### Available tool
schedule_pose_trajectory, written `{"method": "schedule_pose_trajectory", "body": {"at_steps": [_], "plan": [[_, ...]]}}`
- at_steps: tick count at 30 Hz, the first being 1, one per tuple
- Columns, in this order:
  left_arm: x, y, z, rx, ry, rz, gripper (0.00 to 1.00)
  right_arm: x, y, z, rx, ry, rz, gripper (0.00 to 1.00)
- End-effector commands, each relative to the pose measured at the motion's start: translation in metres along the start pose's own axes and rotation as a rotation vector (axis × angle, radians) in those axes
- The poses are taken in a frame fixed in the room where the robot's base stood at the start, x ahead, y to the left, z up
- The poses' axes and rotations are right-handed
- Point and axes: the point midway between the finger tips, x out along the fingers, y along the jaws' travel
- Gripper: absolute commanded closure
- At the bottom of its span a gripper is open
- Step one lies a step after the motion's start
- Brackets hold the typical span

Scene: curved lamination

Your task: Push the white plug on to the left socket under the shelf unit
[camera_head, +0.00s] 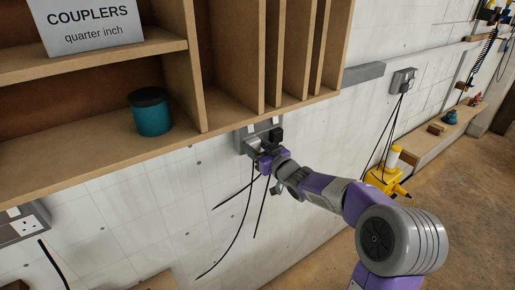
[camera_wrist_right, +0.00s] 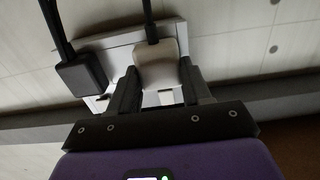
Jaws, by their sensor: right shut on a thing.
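The double socket plate (camera_head: 243,134) is on the wall just under the shelf unit (camera_head: 165,50). It also shows behind the fingers in the right wrist view (camera_wrist_right: 178,30). My right gripper (camera_head: 262,156) is at the plate, shut on the white plug (camera_wrist_right: 158,66), with one finger on each side. The plug's cord runs toward the top of the wrist view. The plug lies over the plate, but its pins are hidden and I cannot tell how far in it is. A black plug (camera_head: 277,135) is beside it on the right half of the plate. My left gripper is not in view.
The shelf's lower edge is close above my right gripper. Black cables (camera_head: 240,225) hang below the socket. A teal jar (camera_head: 150,112) stands on the shelf. Another socket (camera_head: 403,80) is on the wall to the right, above a yellow device (camera_head: 386,181).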

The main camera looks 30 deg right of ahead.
Motion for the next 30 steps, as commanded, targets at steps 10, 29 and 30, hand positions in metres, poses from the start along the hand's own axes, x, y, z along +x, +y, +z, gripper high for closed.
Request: {"method": "schedule_pose_trajectory", "body": {"at_steps": [10,29,30], "plan": [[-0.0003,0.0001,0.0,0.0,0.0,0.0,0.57,0.0033,-0.0002,-0.0005,0.0,0.0,0.0,0.84],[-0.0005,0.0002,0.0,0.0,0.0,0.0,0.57,0.0078,0.0,-0.0011,-0.001,0.001,0.0,0.4],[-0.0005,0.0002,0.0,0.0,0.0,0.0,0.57,0.0078,0.0,-0.001,0.0,0.001,0.0,0.33]]}}
